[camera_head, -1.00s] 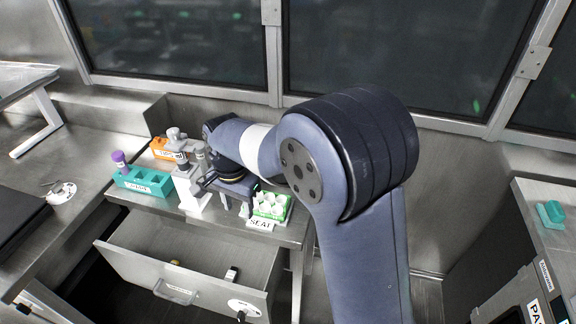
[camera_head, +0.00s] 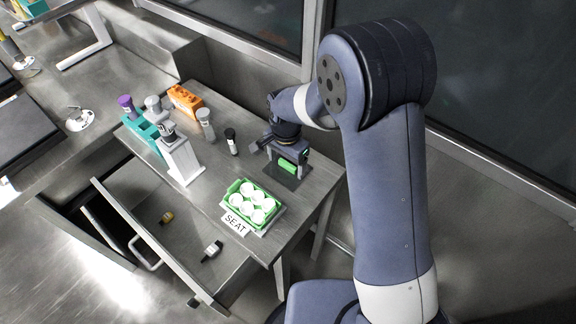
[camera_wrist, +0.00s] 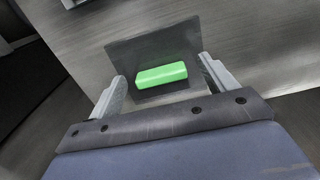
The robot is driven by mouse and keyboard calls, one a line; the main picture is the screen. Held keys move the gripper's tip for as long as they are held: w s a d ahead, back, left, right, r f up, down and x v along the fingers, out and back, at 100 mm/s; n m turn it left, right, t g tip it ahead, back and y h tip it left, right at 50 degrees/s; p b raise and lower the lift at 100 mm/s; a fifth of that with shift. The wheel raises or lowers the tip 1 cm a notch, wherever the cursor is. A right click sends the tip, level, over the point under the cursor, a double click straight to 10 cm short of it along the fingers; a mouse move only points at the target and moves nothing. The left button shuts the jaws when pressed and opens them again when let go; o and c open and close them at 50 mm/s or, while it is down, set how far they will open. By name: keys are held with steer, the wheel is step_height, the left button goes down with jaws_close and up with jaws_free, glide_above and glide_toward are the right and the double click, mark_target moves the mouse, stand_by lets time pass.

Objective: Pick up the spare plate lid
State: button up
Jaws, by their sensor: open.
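The spare plate lid looks like a dark, flat square sheet (camera_head: 290,181) with a bright green block (camera_head: 287,165) on top, lying on the metal table near its back right edge. The wrist view shows the sheet (camera_wrist: 125,55) and the green block (camera_wrist: 161,75) in front of my gripper. My gripper (camera_wrist: 163,77) is open, with one finger on each side of the green block and gaps between them. In the head view my gripper (camera_head: 284,152) points down over the lid and partly hides it. I cannot tell the exact height of the fingertips.
A green rack with white round items (camera_head: 252,202) stands in front of the lid, by a SEAT label (camera_head: 235,224). A white microscope-like device (camera_head: 181,158), a black vial (camera_head: 231,141), a grey tube (camera_head: 206,124) and an orange rack (camera_head: 185,101) stand left. An open drawer (camera_head: 165,237) juts out in front.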

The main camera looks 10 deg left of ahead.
steer(key=shift+c, duration=0.3)
steer(key=c, duration=1)
